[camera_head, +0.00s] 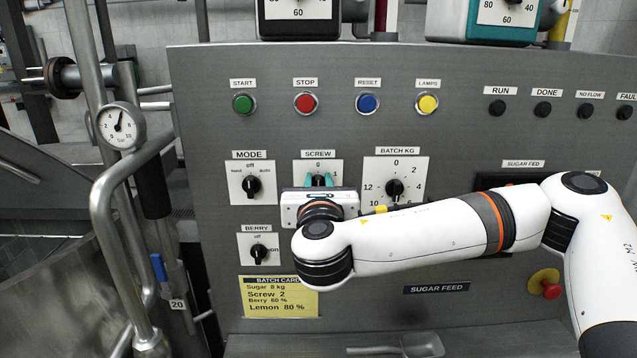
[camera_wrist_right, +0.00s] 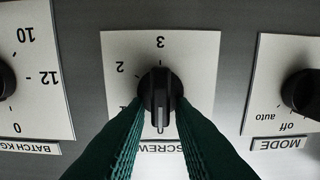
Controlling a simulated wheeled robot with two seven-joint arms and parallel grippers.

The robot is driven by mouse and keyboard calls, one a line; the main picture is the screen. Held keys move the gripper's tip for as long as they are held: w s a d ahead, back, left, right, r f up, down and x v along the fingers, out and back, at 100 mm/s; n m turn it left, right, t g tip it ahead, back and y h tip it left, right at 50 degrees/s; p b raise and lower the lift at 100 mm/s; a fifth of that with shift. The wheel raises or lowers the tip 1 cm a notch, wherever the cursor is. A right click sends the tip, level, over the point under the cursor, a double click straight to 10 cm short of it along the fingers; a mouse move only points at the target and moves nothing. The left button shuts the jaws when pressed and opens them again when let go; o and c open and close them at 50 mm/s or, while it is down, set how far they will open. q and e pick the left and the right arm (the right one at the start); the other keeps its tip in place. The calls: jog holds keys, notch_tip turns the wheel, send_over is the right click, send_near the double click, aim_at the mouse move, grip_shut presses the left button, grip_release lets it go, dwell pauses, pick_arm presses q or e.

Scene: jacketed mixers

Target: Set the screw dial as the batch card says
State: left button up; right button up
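The screw dial (camera_head: 318,181) is a black knob on a white plate on the grey panel. In the right wrist view, which is upside down, the knob (camera_wrist_right: 160,92) shows a white line pointing to the SCREW label side, where the head view shows 0. The marks 2 and 3 lie left and above. My right gripper (camera_head: 318,183) is at the dial, its green fingers (camera_wrist_right: 160,112) on either side of the knob with a small gap visible. The batch card (camera_head: 279,297) is yellow and reads Screw 2. My left gripper is not in view.
The mode dial (camera_head: 252,185), berry dial (camera_head: 258,252) and batch kg dial (camera_head: 395,188) stand close around. Coloured buttons, including the red stop button (camera_head: 305,103), line up above. Pipes (camera_head: 105,210) run along the left. A scoop (camera_head: 420,345) lies below.

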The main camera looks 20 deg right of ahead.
grip_shut()
jog(key=shift+s+d+f+m+b, duration=0.15)
jog(key=shift+f+m+b, duration=0.25)
jog(key=shift+m+b, duration=2.9)
jog(key=shift+w+d+f+m+b, duration=0.1)
jog(key=shift+d+f+m+b, duration=0.2)
jog(key=shift+m+b, duration=3.05)
jog(key=shift+s+d+f+m+b, duration=0.1)
jog(key=shift+f+m+b, duration=0.8)
jog(key=shift+m, duration=4.35)
jog(key=shift+r+b, duration=0.45)
